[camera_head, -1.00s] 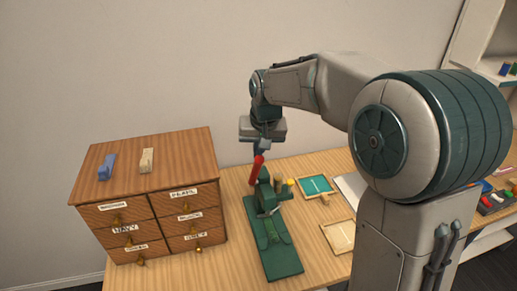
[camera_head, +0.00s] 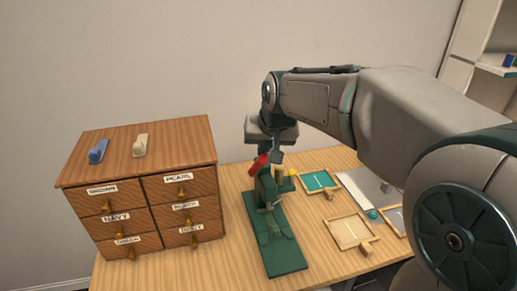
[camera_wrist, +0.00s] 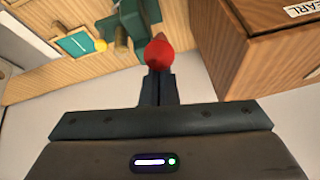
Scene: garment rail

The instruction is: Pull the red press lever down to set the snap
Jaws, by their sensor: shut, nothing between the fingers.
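The green snap press (camera_head: 271,222) stands on the table, its long base pointing toward me. Its red lever (camera_head: 259,163) rises from the top of the press, tilted, with its upper end toward the right. My gripper (camera_head: 276,159) points down at the lever's upper end, with its fingers shut and nothing between them. In the wrist view the lever's round red end (camera_wrist: 158,53) lies right at the tips of my shut fingers (camera_wrist: 158,80). It looks touching or nearly so; I cannot tell which. The rest of the lever is hidden behind that end there.
A wooden drawer cabinet (camera_head: 145,185) stands close on the left, with a blue clip (camera_head: 98,151) and a cream clip (camera_head: 140,145) on top. A teal-lined tray (camera_head: 318,180) and a light wooden tray (camera_head: 350,231) lie to the right of the press.

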